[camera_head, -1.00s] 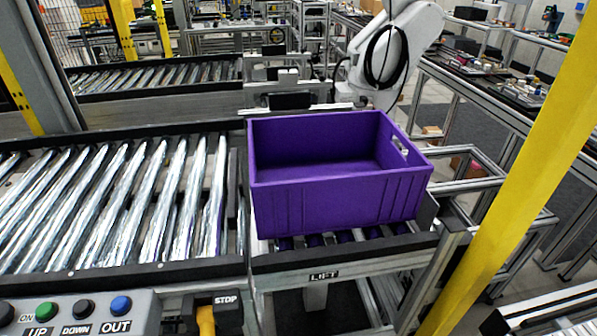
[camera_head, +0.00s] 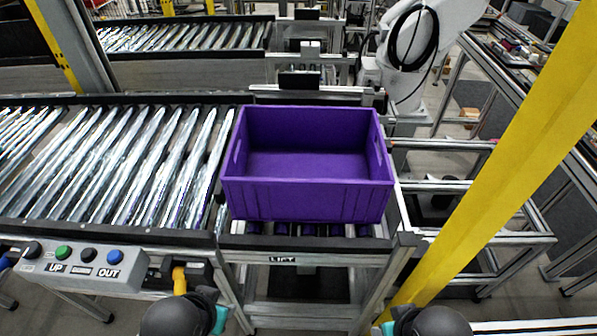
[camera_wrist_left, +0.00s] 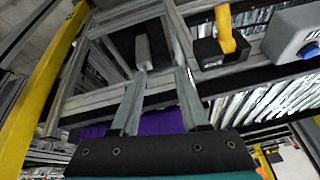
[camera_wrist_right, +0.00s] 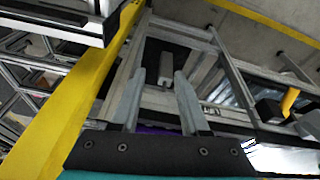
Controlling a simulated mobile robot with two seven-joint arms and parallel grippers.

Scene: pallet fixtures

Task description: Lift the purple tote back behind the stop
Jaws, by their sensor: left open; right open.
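The purple tote (camera_head: 305,198) is an open, empty-looking box with handle cutouts in its end walls. In the head view it sits upright on the rollers of the lift section, at the right end of the roller conveyor. I cannot clearly make out the stop; a yellow lever (camera_head: 179,280) shows at the conveyor's front. In the left wrist view my left gripper (camera_wrist_left: 160,73) has spread, empty fingers, with a strip of the tote (camera_wrist_left: 160,121) behind them. In the right wrist view my right gripper (camera_wrist_right: 159,75) is also open and empty. Both are short of the tote, not touching it.
A button panel (camera_head: 85,264) stands front left of the lift. A yellow post (camera_head: 490,170) slants up on the right. The front rail (camera_head: 305,246) labelled LIFT lies before the tote. A white robot arm (camera_head: 410,50) stands behind.

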